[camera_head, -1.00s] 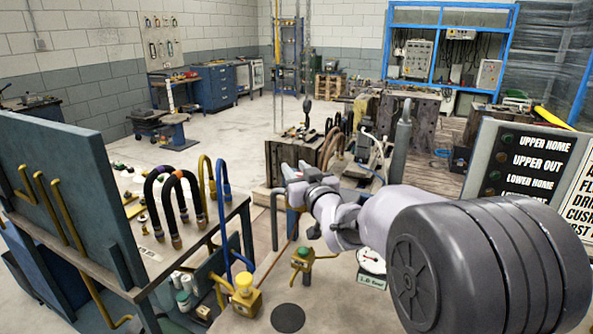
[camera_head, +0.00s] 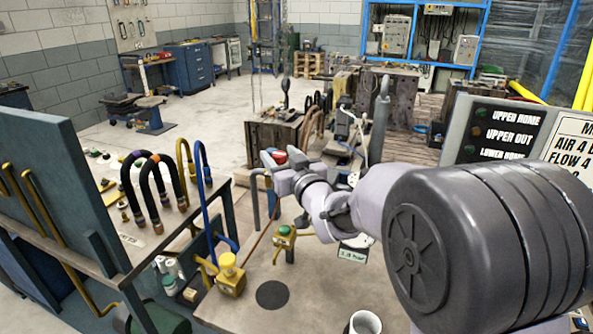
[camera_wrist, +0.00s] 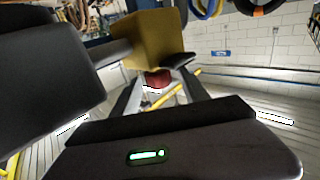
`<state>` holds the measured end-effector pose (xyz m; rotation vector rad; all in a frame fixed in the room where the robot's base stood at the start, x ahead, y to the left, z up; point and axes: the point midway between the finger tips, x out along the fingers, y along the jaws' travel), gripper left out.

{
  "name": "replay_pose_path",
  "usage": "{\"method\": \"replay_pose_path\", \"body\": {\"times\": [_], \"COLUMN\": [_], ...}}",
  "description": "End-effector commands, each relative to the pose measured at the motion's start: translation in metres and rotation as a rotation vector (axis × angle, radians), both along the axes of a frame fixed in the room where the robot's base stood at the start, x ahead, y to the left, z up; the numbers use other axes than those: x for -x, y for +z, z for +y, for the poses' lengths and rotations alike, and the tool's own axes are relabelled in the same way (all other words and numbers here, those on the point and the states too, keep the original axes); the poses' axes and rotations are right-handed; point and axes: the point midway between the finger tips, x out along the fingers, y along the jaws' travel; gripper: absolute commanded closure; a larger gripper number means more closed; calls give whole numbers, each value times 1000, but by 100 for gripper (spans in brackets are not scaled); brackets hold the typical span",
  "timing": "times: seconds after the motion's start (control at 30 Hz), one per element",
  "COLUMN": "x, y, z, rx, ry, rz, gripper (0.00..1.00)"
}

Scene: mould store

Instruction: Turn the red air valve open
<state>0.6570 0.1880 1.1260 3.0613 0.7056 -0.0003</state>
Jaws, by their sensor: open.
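A small red part (camera_head: 279,157), which looks like the red valve's handle, shows at my fingertips in the head view. In the wrist view the red part (camera_wrist: 158,78) sits just beyond and between the fingertips, below a yellow block (camera_wrist: 152,40). My gripper (camera_head: 281,162) is open, its fingers pointing away from the head camera. The gripper (camera_wrist: 160,90) shows in the wrist view with a finger on each side of the red part. I cannot tell whether they touch it. The valve's body and pipe are mostly hidden behind the gripper.
A brass valve with a green top (camera_head: 284,236) and a yellow-capped valve (camera_head: 230,274) stand below and left of the arm. A bench (camera_head: 150,250) with black and blue hoses is at left. A sign panel (camera_head: 500,135) stands right. A white cup (camera_head: 364,323) is near the bottom edge.

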Motion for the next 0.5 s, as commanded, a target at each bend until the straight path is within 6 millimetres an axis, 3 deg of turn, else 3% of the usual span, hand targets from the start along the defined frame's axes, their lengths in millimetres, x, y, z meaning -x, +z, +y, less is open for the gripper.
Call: {"method": "replay_pose_path", "body": {"times": [0.3,0.5], "x": [82,115], "y": [3,2], "z": [-41,-57], "rx": [0,0], "ry": [-3,-3], "rz": [0,-1], "gripper": [47,47]}}
